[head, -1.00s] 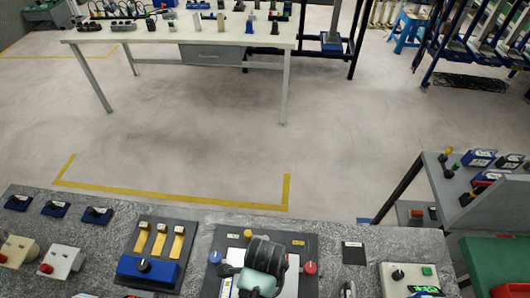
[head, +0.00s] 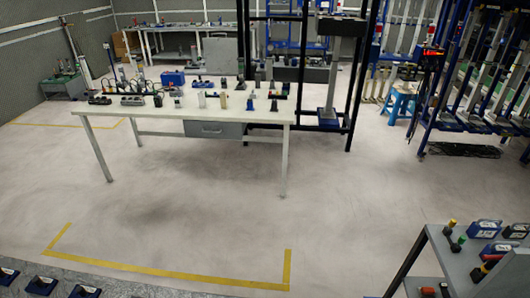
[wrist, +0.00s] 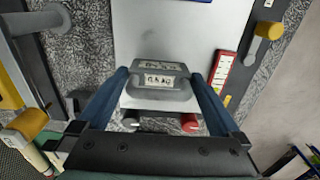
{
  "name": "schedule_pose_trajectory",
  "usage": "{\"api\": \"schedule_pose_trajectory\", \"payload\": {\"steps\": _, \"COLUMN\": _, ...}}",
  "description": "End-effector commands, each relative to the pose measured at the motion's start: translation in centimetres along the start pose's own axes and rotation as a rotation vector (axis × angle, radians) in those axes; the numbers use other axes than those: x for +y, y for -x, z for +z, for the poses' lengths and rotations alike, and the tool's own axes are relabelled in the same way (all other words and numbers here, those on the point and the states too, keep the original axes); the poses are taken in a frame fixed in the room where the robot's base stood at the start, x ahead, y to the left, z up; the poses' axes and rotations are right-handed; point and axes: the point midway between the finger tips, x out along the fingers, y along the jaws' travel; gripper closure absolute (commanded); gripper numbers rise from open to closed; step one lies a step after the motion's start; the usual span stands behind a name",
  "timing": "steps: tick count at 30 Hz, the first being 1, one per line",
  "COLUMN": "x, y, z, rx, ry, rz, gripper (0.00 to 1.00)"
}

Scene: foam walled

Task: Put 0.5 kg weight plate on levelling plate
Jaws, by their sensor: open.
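My gripper (wrist: 159,76) is open in the wrist view, its two blue fingers apart. A grey block with a pale label (wrist: 160,92) lies between the fingers; it looks like the weight plate, but I cannot read the label surely. No finger clearly presses on it. It appears to rest on or just over a light grey plate (wrist: 165,30), which looks like the levelling plate. A red knob (wrist: 190,122) shows at the near right of that plate. Neither the gripper nor these things show in the head view now.
A red-and-white strip (wrist: 222,75) and an orange-topped post (wrist: 268,31) stand right of the light plate. A yellow handle (wrist: 10,92) is at left. In the head view, a white table (head: 170,112) stands beyond clear floor; a grey shelf (head: 455,262) is at right.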

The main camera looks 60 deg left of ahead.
Motion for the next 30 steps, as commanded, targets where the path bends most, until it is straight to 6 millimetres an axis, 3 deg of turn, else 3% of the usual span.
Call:
{"api": "schedule_pose_trajectory", "payload": {"steps": 15, "x": -0.1, "y": 9.8, "z": 0.0, "rx": 0.001, "ry": 0.0, "rz": -0.003, "gripper": 0.0}}
{"api": "schedule_pose_trajectory", "payload": {"steps": 20, "x": 0.0, "y": 11.0, "z": 0.0, "rx": 0.0, "ry": 0.0, "rz": -0.001, "gripper": 0.0}}
{"api": "schedule_pose_trajectory", "payload": {"steps": 27, "x": 0.0, "y": 11.2, "z": 0.0, "rx": 0.0, "ry": 0.0, "rz": 0.0, "gripper": 0.0}}
{"api": "schedule_pose_trajectory", "payload": {"steps": 30, "x": -1.0, "y": 11.8, "z": -0.7, "rx": 0.011, "ry": 0.01, "rz": -0.042, "gripper": 0.0}}
